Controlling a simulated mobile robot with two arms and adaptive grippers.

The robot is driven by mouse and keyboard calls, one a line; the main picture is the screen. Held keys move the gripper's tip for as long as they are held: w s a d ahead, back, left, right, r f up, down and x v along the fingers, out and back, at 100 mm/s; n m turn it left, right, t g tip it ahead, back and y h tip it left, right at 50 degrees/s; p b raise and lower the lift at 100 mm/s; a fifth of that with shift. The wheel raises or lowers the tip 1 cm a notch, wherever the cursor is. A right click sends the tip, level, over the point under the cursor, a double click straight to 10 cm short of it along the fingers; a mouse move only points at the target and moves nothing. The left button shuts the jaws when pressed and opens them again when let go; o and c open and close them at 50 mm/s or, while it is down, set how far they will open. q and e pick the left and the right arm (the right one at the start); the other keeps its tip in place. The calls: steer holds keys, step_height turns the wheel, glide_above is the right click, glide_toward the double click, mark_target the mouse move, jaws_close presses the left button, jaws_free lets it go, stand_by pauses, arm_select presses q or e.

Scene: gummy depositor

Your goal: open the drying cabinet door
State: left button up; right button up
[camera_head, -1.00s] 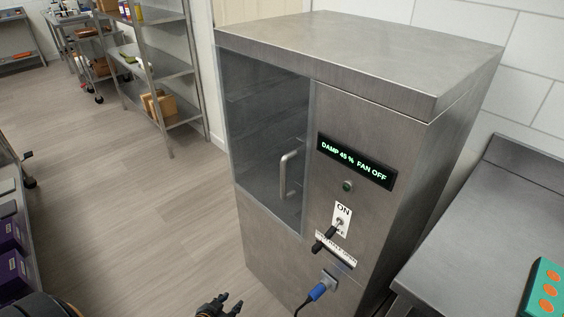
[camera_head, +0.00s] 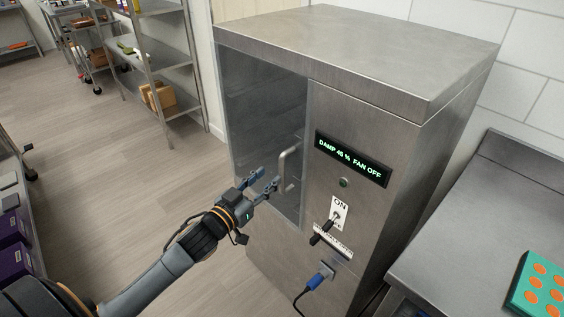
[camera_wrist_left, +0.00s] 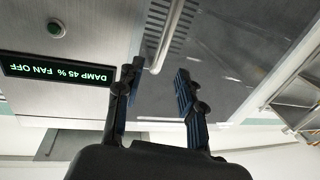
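The drying cabinet (camera_head: 375,140) is a tall steel box. Its glass door (camera_head: 262,120) is shut, with dark shelving dimly visible behind the pane. A vertical bar handle (camera_head: 286,170) sits on the door's right side; it also shows in the left wrist view (camera_wrist_left: 168,35). My left gripper (camera_head: 268,178) is open just left of the handle in the head view. In the left wrist view its two fingers (camera_wrist_left: 158,84) are spread apart, with the handle's end appearing between them. I cannot tell whether a finger touches it. My right gripper is not in view.
The cabinet front carries a lit display (camera_head: 352,158) reading "DAMP 45 % FAN OFF", a switch (camera_head: 338,214) and a blue plug (camera_head: 318,281). A steel table (camera_head: 450,230) with a teal mould tray (camera_head: 540,286) stands at right. Floor at left is clear before shelving (camera_head: 165,70).

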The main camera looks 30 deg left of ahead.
mark_target(280, 166)
arm_select(q)
steer(key=w, duration=0.5)
steer(key=w+d+p, duration=0.1)
steer(key=w, duration=0.1)
steer(key=shift+w+d, duration=0.1)
steer(key=shift+w, duration=0.15)
steer(key=shift+c, duration=0.4)
jaws_close()
